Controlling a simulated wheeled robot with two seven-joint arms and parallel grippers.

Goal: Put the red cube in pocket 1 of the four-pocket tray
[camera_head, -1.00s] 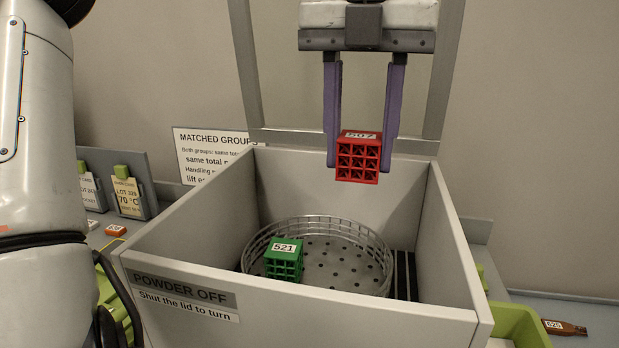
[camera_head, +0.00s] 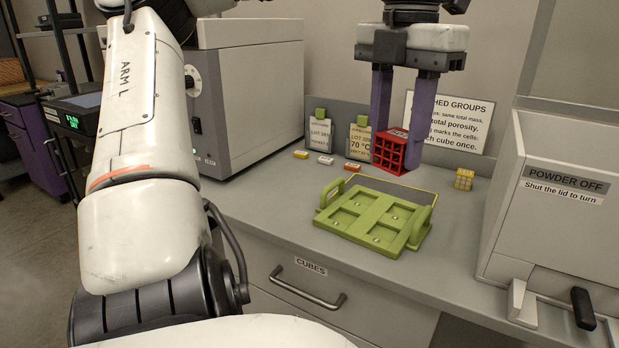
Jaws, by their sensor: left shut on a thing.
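The red lattice cube (camera_head: 388,153) is between the purple fingers of my left gripper (camera_head: 400,145), which is shut on it. The cube is held upright above and behind the tray, apart from it as far as I can tell. The green four-pocket tray (camera_head: 424,241) lies on the grey bench with a handle at each end. Its pockets look empty, with a small light spot in each. Pocket numbers cannot be read. My right gripper is not in view.
A grey powder-off box (camera_head: 563,200) stands at the right, and a grey oven-like box (camera_head: 247,90) at the left rear. A small yellow cube (camera_head: 464,179) sits right of the tray. The bench front is clear.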

